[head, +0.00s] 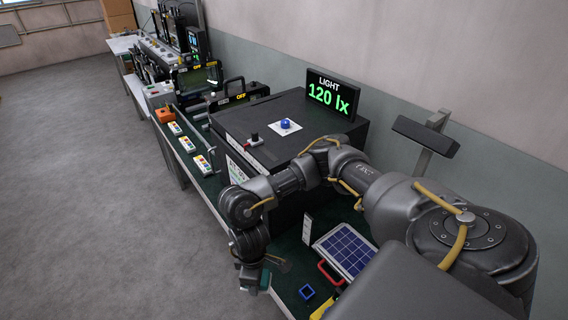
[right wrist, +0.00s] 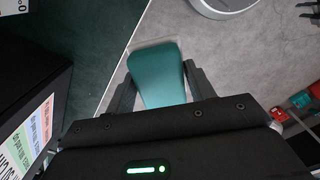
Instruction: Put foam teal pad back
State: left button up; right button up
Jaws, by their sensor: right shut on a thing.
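The teal foam pad (right wrist: 160,78) is held between the two fingers of my right gripper (right wrist: 158,84) in the right wrist view. It shows as a rounded teal block with a paler far end. In the head view my right arm reaches in from the right, and the right gripper (head: 256,280) hangs near the front edge of the green bench (head: 287,285). A small teal bit of the pad (head: 265,281) shows beside it. In the right wrist view the pad appears against the grey floor, just past the bench edge. My left gripper is out of view.
A black box (head: 290,112) with a blue button and a green "120 lx" display (head: 333,94) stands behind my arm. A solar panel (head: 346,250), a red handle (head: 329,272) and a blue square frame (head: 306,292) are right of the gripper. Open floor (head: 90,200) lies left.

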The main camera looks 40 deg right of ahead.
jog(key=shift+d+f, duration=0.25)
jog(key=shift+d, duration=0.05)
jog(key=w+d+f+b, duration=0.1)
jog(key=d+f, duration=0.1)
jog(key=d, duration=0.2)
jog(key=w+d+f+b, duration=0.1)
jog(key=d+f, duration=0.2)
jog(key=d, duration=0.1)
jog(key=w+d+f+b, duration=0.1)
jog(key=d+f, duration=0.2)
jog(key=d, duration=0.1)
jog(key=shift+f, duration=0.15)
jog(key=shift+w+d+f, duration=0.1)
jog(key=shift+d+f, duration=0.2)
jog(key=shift+f, duration=0.05)
jog(key=f, duration=0.2)
jog(key=shift+d+f, duration=0.2)
jog(key=shift+f, duration=0.2)
jog(key=shift+w+f, duration=0.1)
jog(key=shift+f, duration=0.3)
jog(key=shift+f, duration=0.1)
jog(key=o, duration=1)
